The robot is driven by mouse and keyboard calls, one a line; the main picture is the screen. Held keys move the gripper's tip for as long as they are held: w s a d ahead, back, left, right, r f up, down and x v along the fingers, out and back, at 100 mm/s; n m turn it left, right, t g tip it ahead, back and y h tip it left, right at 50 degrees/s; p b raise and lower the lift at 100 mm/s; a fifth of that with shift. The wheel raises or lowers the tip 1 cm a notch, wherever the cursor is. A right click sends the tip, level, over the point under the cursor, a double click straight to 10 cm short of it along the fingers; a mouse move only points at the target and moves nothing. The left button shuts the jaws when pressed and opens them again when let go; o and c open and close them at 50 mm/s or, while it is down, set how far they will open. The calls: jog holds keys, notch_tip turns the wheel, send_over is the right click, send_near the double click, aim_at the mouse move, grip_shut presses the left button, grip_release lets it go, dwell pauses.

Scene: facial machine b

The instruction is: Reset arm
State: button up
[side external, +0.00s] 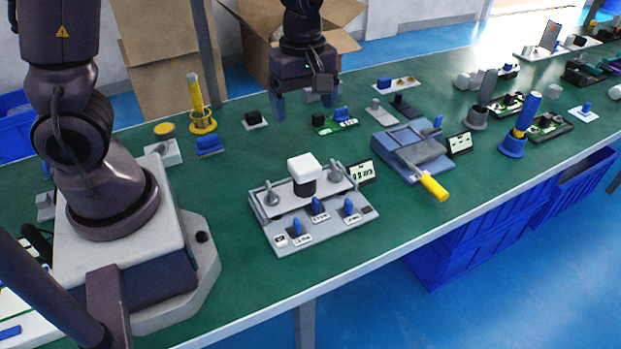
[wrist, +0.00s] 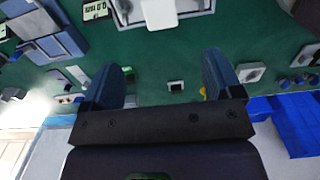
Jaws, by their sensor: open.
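My gripper (side external: 309,103) hangs over the far side of the green table in the side external view, fingers pointing down. In the wrist view its two blue fingers (wrist: 166,88) are wide apart with nothing between them. A facial machine (side external: 311,207) with a white block on top, blue knobs and a small display stands mid-table, nearer the camera than my gripper. Part of it, with the white block (wrist: 160,12), shows at the top of the wrist view.
A blue-grey device with a yellow handle (side external: 432,186) stands right of the machine. A yellow cylinder (side external: 196,95) stands upright at the back left, and a blue one (side external: 526,117) at the right. Small parts line the back. Cardboard boxes (side external: 165,60) stand behind the table.

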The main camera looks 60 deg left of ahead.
jog(key=s+d+r+m+t, duration=0.4)
jog(key=s+r+m, duration=0.8)
jog(key=m, duration=0.5)
jog(key=shift+s+r+m+t, duration=0.2)
jog(key=shift+r+m+t, duration=0.2)
jog(key=shift+r+t, duration=0.55)
